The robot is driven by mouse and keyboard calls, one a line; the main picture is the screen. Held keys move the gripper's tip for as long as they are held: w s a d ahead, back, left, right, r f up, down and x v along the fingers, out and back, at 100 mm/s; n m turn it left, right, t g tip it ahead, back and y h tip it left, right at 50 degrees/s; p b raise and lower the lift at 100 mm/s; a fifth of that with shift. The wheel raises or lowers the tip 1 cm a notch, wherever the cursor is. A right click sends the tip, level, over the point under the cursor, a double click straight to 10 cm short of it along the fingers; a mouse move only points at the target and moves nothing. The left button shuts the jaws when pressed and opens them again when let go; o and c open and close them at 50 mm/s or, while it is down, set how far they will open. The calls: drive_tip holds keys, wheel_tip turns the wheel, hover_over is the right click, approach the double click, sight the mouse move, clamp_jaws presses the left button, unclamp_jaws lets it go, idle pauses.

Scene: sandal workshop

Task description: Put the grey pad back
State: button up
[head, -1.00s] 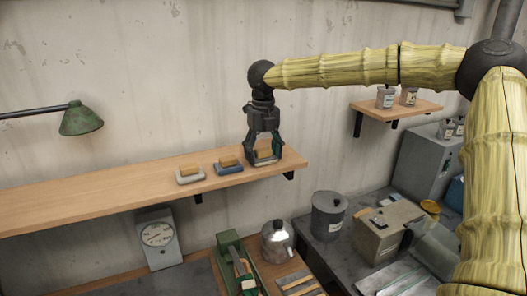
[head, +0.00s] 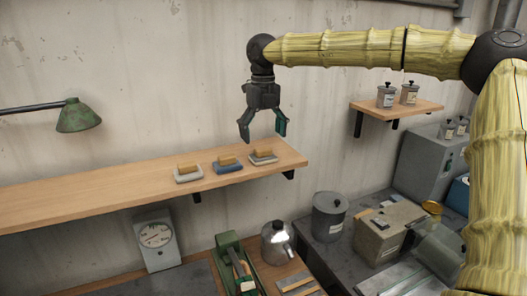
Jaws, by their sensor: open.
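Three small pads or trays lie in a row on the wooden wall shelf (head: 90,200), each with a tan block on top. The right one, a grey pad (head: 268,160), lies near the shelf's right end. The middle one is a blue pad (head: 228,169), and the left one is a pale grey-white pad (head: 188,178). My gripper (head: 262,137) is open and empty, pointing down, a little above the right grey pad and apart from it. The small size of the pads hides finer detail.
A green lamp (head: 79,116) hangs over the shelf's left part. The shelf's left half is clear. Below are a dial scale (head: 155,240), a kettle (head: 277,242) and a grey canister (head: 329,217). A small shelf (head: 398,108) with cans is at the right.

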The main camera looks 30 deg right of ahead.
sight(264, 148)
wheel_tip(264, 148, up, 6)
drive_tip(key=b, duration=0.1)
drive_tip(key=shift+r+b, duration=0.25)
drive_tip(key=shift+b, duration=0.1)
